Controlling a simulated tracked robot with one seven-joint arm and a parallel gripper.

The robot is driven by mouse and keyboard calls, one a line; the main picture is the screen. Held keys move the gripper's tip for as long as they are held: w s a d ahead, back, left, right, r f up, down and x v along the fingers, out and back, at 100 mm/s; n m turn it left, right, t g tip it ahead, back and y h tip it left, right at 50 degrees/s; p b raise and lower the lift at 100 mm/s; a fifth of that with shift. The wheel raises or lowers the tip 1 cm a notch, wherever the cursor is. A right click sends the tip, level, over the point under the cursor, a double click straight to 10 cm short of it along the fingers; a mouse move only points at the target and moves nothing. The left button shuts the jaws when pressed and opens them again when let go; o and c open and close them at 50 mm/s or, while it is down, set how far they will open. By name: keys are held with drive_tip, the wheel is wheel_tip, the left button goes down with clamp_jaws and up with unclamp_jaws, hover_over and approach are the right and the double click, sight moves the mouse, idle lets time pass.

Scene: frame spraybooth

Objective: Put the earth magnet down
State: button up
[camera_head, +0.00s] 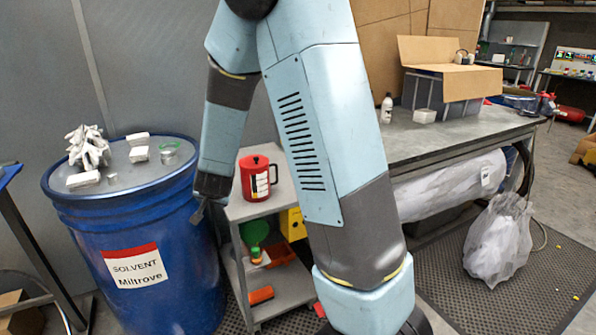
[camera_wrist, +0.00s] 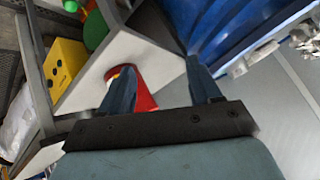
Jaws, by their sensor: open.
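A small silver round piece with a green loop (camera_head: 168,152) sits on the lid of the blue solvent drum (camera_head: 140,240); it looks like the earth magnet, but I cannot be sure. My gripper (camera_head: 199,212) hangs beside the drum's right side, between the drum and the grey trolley, below the level of the lid. In the wrist view my gripper (camera_wrist: 160,82) shows two fingers apart with nothing held between them. The red lidded can (camera_wrist: 143,98) shows behind the fingers; the drum (camera_wrist: 235,30) is at the upper right.
White blocks (camera_head: 83,179) and a crumpled pale glove-like bundle (camera_head: 88,145) share the drum lid; bare lid lies between them. The red can (camera_head: 256,178) stands on the trolley (camera_head: 283,198). A bench (camera_head: 440,138) with a cardboard box stands to the right; a plastic bag (camera_head: 498,245) lies below.

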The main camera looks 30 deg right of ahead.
drive_tip(key=s+d+r+n+y, duration=0.1)
drive_tip(key=s+r+n+y, duration=0.15)
drive_tip(key=s+r, duration=0.65)
drive_tip(key=s+d+r+n+g, duration=0.1)
drive_tip(key=s+d+r, duration=0.2)
drive_tip(key=s, duration=0.5)
drive_tip(key=s+d+r+n+g+h, duration=0.1)
drive_tip(key=s+d+r, duration=0.2)
drive_tip(key=s+r, duration=0.2)
drive_tip(key=s+d+r+n+g+h, duration=0.1)
drive_tip(key=s+d+r, duration=0.3)
drive_tip(key=s, duration=0.7)
drive_tip(key=shift+r+n, duration=0.45)
drive_tip(key=shift+n, duration=0.1)
